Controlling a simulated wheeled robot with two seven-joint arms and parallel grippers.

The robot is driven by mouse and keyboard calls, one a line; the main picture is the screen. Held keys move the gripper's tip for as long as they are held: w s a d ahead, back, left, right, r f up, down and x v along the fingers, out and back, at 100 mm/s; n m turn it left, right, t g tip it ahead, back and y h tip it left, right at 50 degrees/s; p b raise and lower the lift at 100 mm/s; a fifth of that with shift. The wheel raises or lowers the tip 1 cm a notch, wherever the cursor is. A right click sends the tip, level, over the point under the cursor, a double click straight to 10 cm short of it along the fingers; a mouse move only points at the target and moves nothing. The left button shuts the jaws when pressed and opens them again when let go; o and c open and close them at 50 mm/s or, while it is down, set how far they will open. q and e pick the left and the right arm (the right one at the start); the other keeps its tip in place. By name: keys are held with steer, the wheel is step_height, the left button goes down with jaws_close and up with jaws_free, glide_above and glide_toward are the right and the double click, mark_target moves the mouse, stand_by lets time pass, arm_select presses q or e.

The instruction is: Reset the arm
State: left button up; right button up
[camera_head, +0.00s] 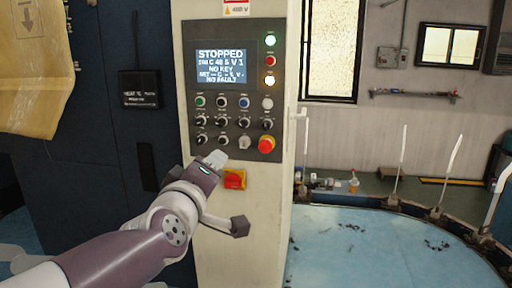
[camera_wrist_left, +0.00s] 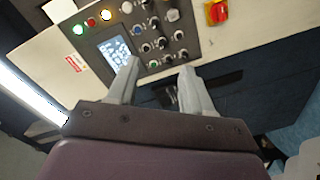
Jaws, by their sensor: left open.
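My left arm comes in from the lower left in the head view. Its gripper (camera_head: 214,160) is in front of the lower part of the control panel (camera_head: 224,125), close to the bottom row of knobs. In the left wrist view the two fingers of the gripper (camera_wrist_left: 158,88) stand apart with nothing between them. The panel's screen (camera_head: 222,66) reads "STOPPED" and "NO KEY". The panel also shows in the left wrist view, turned and beyond the fingers. My right gripper is not in view.
A red emergency button (camera_head: 267,145) and a red-and-yellow switch (camera_head: 235,179) are on the cream cabinet (camera_head: 250,245) near the gripper. A dark cabinet (camera_head: 105,130) stands to the left. A light blue round table (camera_head: 370,245) with upright pale boards lies to the right.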

arm_select(q)
step_height(320, 180, down, 11)
steer(key=s+d+m+g, duration=0.2)
steer(key=m+g, duration=0.2)
steer(key=m, duration=0.1)
steer(key=s+a+f+m+g+y, duration=0.1)
steer(key=s+a+f+g, duration=0.3)
steer(key=s+f, duration=0.2)
steer(key=s+a+f+m+g+y, duration=0.1)
steer(key=s+a+f+g, duration=0.3)
steer(key=f, duration=0.7)
steer(key=s+a+f+m+g+y, duration=0.1)
steer(key=s+a+f+m+g, duration=0.2)
steer(key=s+f, duration=0.5)
steer(key=shift+a+f+g, duration=0.45)
steer(key=shift+f+g, duration=0.05)
steer(key=shift+f, duration=0.2)
